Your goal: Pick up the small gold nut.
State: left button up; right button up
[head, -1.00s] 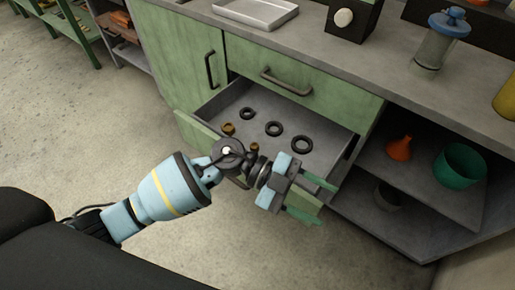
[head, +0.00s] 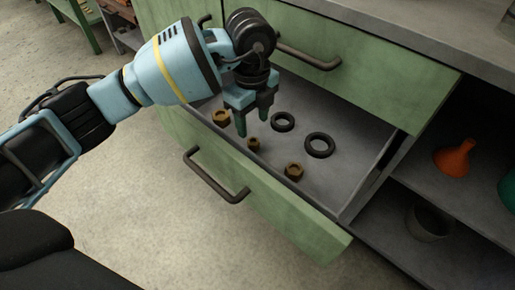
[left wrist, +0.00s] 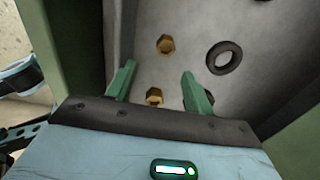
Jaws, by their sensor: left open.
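The small gold nut (head: 253,144) lies on the floor of the open drawer, between two larger nuts. In the left wrist view the nut (left wrist: 154,96) shows low between the two green fingers. My left gripper (head: 253,115) is open and empty, pointing down over the drawer, just behind and above the small nut. It is apart from the nut as far as I can tell. My right gripper is in neither view.
A larger nut (head: 221,117) lies to the left and another (head: 293,171) to the right. Black rings (head: 283,122) (head: 319,145) lie behind. The drawer front (head: 255,195) with its handle stands nearest me. An orange funnel (head: 455,158) sits on the right shelf.

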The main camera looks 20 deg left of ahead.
aim_at(253, 141)
pick_arm(q)
jog(key=shift+w+a+f, duration=0.15)
jog(key=shift+f, duration=0.2)
jog(key=shift+f+b, duration=0.65)
jog(key=shift+f, duration=0.55)
jog(key=f+b, duration=0.2)
jog(key=f, duration=0.1)
jog(key=f+b, duration=0.1)
jog(key=shift+w+a+f, duration=0.1)
jog(key=shift+w+f, duration=0.15)
jog(key=shift+w, duration=0.1)
jog(key=shift+f, duration=0.3)
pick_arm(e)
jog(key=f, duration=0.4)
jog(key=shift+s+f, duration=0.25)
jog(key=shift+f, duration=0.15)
pick_arm(q)
jog(key=shift+c, duration=0.2)
jog(key=c, duration=1)
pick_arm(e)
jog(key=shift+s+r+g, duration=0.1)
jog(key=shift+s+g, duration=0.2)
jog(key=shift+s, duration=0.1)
